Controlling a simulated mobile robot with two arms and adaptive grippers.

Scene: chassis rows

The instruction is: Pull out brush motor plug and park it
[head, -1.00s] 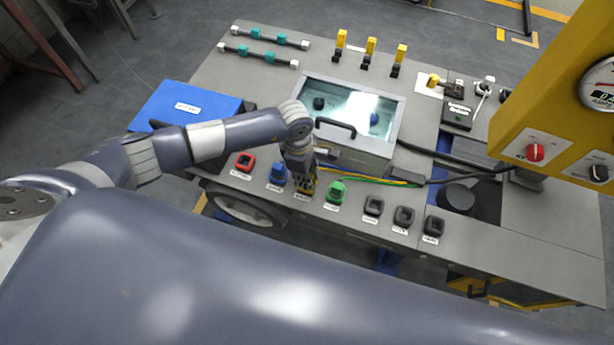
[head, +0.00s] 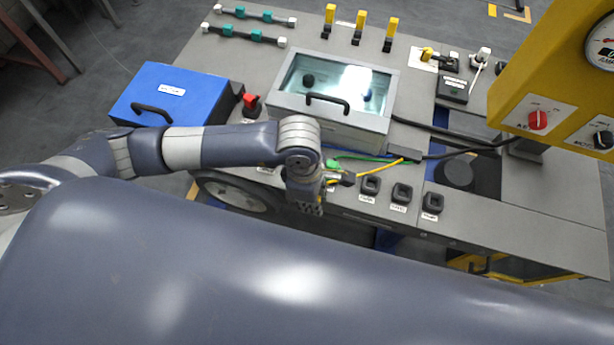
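My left gripper (head: 308,208) points down at the panel's near edge, left of the black square sockets. A dark plug end (head: 347,180) with a yellow cable (head: 378,171) sticks out on its right side. The gripper appears shut on this plug, though its fingertips are mostly hidden by the hand. The plug looks clear of the sockets. A green plug (head: 331,164) shows partly behind the hand. Several black square sockets, one of them here (head: 370,185), sit to the right with labels too small to read. My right gripper is out of view.
Behind my arm stand a grey glass-lidded box (head: 388,123) with a black handle and a blue box (head: 150,84). A red part (head: 250,102) sits between them. Yellow-topped holders (head: 360,22) stand at the back. A yellow control box (head: 535,80) overhangs the right.

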